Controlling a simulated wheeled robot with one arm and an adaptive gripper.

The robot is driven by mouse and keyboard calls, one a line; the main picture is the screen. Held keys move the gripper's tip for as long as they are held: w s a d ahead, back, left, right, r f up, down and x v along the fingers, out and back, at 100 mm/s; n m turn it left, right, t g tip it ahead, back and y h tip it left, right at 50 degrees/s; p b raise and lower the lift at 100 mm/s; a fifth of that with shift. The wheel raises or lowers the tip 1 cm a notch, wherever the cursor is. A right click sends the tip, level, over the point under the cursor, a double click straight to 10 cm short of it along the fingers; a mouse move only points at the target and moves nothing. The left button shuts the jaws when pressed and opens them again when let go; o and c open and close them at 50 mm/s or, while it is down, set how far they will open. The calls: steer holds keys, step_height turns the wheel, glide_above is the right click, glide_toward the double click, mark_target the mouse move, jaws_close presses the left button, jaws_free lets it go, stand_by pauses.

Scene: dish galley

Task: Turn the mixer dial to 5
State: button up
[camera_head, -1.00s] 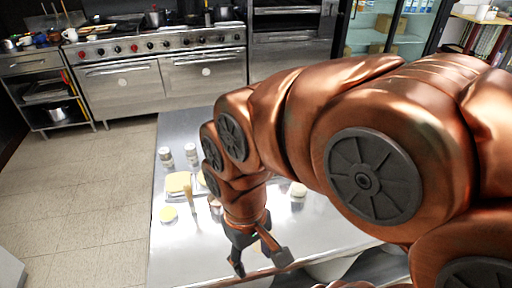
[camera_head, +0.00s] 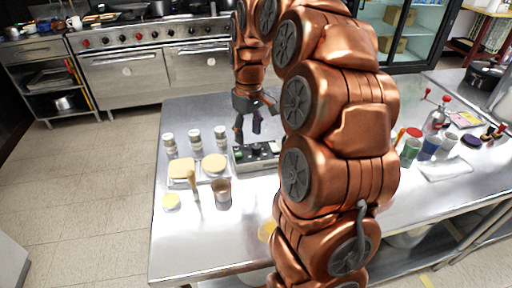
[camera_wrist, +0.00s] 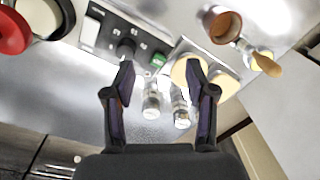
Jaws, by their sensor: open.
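The mixer's control panel (camera_head: 262,160) is a dark strip on the steel table, partly hidden by my arm in the head view. In the wrist view the panel (camera_wrist: 112,34) carries a black round dial (camera_wrist: 126,48) with small pale marks around it, and a green button (camera_wrist: 158,60). The marks and the dial's setting are too small to read. My gripper (camera_head: 248,132) is above the panel, fingers pointing down. In the wrist view my gripper (camera_wrist: 158,76) is open and empty, and the dial shows near the left fingertip. I see no contact with it.
Several shakers (camera_head: 195,142) stand left of the panel, with boards of pale yellow food (camera_head: 181,170), a copper cup (camera_head: 222,190) and a brush (camera_head: 193,183) in front. A red round thing (camera_wrist: 10,32) lies left of the panel in the wrist view. The table's left front is clear.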

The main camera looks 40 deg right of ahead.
glide_above(256, 146)
steer(key=shift+d+f, duration=0.25)
steer(key=shift+f, duration=0.55)
steer(key=shift+a+f+p, duration=0.15)
steer(key=shift+f+p, duration=0.65)
steer(key=shift+f, duration=3.05)
jaws_close()
